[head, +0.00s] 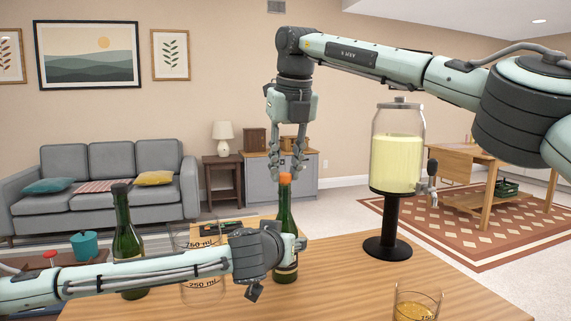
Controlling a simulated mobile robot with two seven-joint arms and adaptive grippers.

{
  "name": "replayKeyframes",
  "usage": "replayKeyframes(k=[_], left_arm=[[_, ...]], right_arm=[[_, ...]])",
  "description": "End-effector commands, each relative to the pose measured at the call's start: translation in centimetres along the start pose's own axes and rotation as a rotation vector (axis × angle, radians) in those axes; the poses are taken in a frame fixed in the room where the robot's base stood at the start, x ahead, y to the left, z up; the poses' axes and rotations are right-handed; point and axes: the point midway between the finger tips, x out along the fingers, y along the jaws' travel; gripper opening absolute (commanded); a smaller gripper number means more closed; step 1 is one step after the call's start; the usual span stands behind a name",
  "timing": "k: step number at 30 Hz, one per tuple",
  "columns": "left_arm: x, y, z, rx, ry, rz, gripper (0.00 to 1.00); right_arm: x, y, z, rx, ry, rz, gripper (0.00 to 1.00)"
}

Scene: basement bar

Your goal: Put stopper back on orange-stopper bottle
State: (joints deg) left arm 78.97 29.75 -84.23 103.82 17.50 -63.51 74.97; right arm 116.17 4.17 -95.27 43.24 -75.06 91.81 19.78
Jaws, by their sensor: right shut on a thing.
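The green orange-stopper bottle (285,216) stands upright near the middle of the wooden table. The orange stopper (285,179) is at the top of its neck; I cannot tell whether it is seated or just above the mouth. My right gripper (286,172) points straight down over the bottle, shut on the stopper. My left gripper (279,262) comes in from the left at the bottle's body and hides part of it. One finger shows right of the bottle; its grip is not clear.
Another green bottle (125,232) with a dark top stands at left. Clear measuring glasses (203,287) are behind and below my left arm. A drink dispenser (397,160) on a black stand is at right; a glass with amber liquid (417,305) is at front right.

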Motion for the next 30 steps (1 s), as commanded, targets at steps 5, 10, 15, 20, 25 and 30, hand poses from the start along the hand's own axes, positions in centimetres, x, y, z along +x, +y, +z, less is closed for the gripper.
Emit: replayKeyframes(k=[5,10,15,20,25,30], left_arm=[[0.0,0.0,0.0,0.0,-0.001,0.0,0.0],[0.0,0.0,0.0,0.0,-0.001,0.0,0.0],[0.0,0.0,0.1,0.0,-0.001,0.0,0.0],[0.0,0.0,0.1,0.0,-0.001,0.0,0.0],[0.0,0.0,0.0,0.0,-0.001,0.0,0.0],[0.0,0.0,0.1,0.0,-0.001,0.0,0.0]], right_arm=[[0.4,0.0,-0.1,-0.001,0.0,0.0,0.13],[0.5,0.0,-0.1,-0.001,0.0,0.0,0.35],[0.5,0.0,-0.1,-0.001,0.0,0.0,0.49],[0.5,0.0,-0.1,-0.001,0.0,0.0,0.49],[-0.3,0.0,-0.1,0.0,-0.001,0.0,0.49],[-3.2,0.0,-0.1,0.0,-0.003,0.001,0.49]])
